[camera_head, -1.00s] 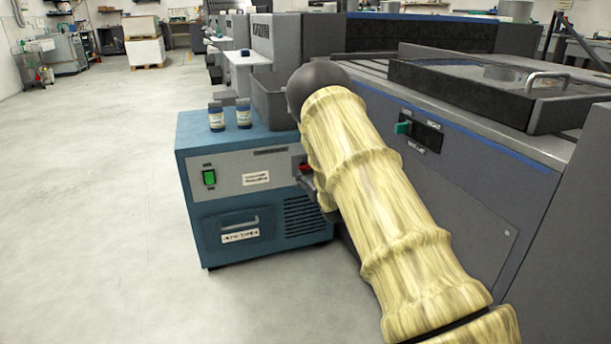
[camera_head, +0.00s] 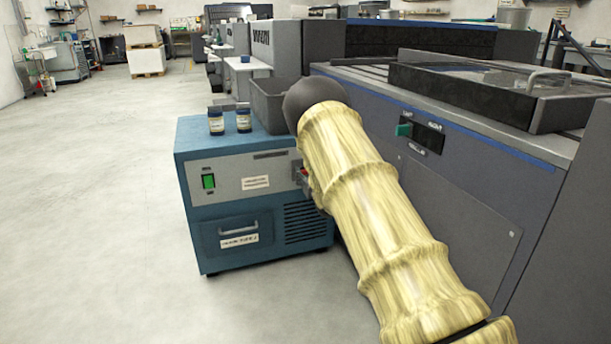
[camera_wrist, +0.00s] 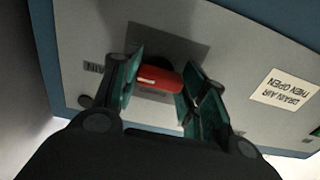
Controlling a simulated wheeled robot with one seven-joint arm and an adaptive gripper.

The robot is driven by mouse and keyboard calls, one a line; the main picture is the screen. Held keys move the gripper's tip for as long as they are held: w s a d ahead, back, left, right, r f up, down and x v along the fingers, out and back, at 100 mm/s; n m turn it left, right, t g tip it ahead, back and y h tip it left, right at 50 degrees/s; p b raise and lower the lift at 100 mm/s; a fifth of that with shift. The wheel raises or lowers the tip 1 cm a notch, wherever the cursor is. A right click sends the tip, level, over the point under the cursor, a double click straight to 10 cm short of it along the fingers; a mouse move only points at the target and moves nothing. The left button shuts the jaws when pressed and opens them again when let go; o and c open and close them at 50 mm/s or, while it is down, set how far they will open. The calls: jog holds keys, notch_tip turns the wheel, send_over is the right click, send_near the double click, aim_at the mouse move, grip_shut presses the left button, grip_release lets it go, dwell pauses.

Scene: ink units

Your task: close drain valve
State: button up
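The drain valve's red handle (camera_wrist: 160,79) lies across a dark square on the grey panel (camera_wrist: 232,70) of the blue unit (camera_head: 235,265). In the wrist view the handle is between the teal fingers of my gripper (camera_wrist: 162,78). The fingers are apart, one near each end of the handle; whether they touch it I cannot tell. In the head view my arm hides most of the handle and the gripper; only a small red piece shows at the panel's right edge. An upside-down label reading "DRAIN AIR THEN OPEN" (camera_wrist: 285,88) is beside the handle.
Two small jars (camera_head: 216,121) stand on the blue unit's top, near a grey bin (camera_head: 268,105). A green switch (camera_head: 208,181) is on its front. A large grey machine (camera_head: 455,190) with a teal knob (camera_head: 403,130) stands right. The floor (camera_head: 90,200) at left is clear.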

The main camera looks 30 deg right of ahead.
jog(key=shift+r+n+p, duration=0.15)
jog(key=shift+n+p, duration=0.25)
jog(key=shift+p, duration=0.15)
jog(key=n+p, duration=0.9)
jog(key=n, duration=0.8)
dwell(0.4)
jog(key=o, duration=1)
jog(key=shift+a+n, duration=0.1)
jog(key=shift+n, duration=0.2)
jog(key=shift+o, duration=0.2)
